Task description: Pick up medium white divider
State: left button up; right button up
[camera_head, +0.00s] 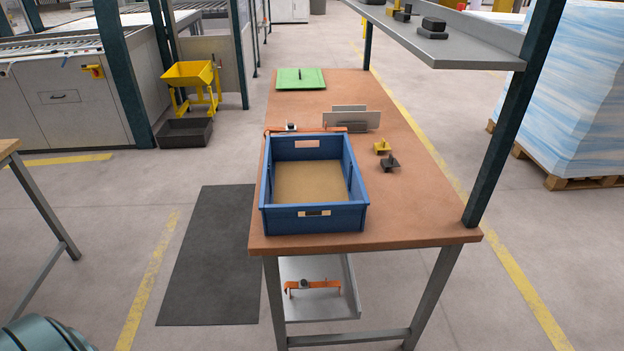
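Upright pale grey-white plates stand on the brown workbench (400,215), just behind a blue crate (312,217). The front plate (351,121) is wider. A shorter plate (348,107) shows partly behind it. They look like dividers, but I cannot tell for sure which is the medium one. The blue crate is open and its brown floor looks empty. Neither of my grippers is in view.
An orange strap-like tool (292,128) lies beside the plates. Yellow (382,146) and black (389,162) small parts sit to their right. A green lid (300,78) lies at the far end. A grey shelf (455,45) overhangs the right side. A dark mat (212,255) lies left of the bench.

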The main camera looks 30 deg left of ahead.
aim_at(372, 118)
jog(key=j+z, duration=0.15)
jog(key=j, duration=0.35)
jog(key=j+z, duration=0.15)
jog(key=j, duration=0.35)
jog(key=j+z, duration=0.15)
jog(key=j, duration=0.35)
jog(key=k+j+z, duration=0.15)
jog(key=j, duration=0.35)
jog(key=j+z, duration=0.15)
jog(key=j, duration=0.35)
jog(key=k+j+z, duration=0.15)
jog(key=j, duration=0.3)
